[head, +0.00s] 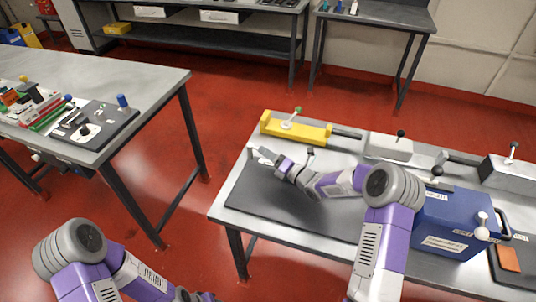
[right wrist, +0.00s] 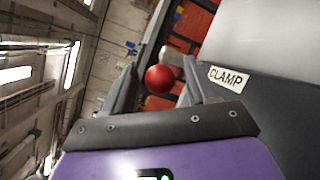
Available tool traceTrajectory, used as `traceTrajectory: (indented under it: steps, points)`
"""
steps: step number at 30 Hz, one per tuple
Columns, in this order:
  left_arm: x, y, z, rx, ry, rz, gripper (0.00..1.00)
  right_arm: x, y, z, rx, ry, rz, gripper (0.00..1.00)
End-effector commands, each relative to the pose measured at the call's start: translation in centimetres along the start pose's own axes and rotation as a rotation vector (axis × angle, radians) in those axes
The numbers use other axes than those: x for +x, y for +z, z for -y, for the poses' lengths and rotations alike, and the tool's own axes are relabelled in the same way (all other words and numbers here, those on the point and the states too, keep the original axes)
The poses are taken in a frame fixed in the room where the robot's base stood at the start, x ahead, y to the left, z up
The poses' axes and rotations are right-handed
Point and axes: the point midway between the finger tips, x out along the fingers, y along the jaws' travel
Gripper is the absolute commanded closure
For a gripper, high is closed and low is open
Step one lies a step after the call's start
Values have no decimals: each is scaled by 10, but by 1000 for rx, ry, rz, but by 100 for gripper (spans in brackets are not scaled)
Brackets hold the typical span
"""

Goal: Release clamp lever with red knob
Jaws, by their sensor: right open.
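The red knob (right wrist: 160,79) shows in the right wrist view between the two fingers of my right gripper (right wrist: 159,66). The fingers are apart, with space visible on both sides of the knob. A white "CLAMP" label (right wrist: 229,79) is on the grey surface just right of the fingers. In the head view my right gripper (head: 264,156) is low over the far left part of the right-hand table; I cannot make out the red knob or its lever there. My left gripper (head: 194,297) is cut off at the bottom edge, so its jaws cannot be judged.
A yellow fixture (head: 296,128) with a green-knobbed lever stands behind my right gripper. A dark mat (head: 262,199) covers the table's left part. A blue box (head: 447,222) and a grey lever block (head: 388,147) stand to the right. Another table (head: 150,82) holds parts at left.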

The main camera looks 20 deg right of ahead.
Motion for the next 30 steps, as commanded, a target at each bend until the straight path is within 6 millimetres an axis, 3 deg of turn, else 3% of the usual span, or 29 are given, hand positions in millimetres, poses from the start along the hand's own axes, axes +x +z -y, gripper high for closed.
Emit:
traceTrajectory:
  steps: [10, 21, 30]
  points:
    - [0, 0, 0, 0, 0, -1, 57, 6, 0, 0, 0, 0, -1, 43]
    - [0, 0, 0, 0, 0, -1, 57, 6, 0, 0, 0, 0, 0, 98]
    - [1, 0, 0, 0, 0, 0, 57, 3, 1, 0, -1, 1, -2, 100]
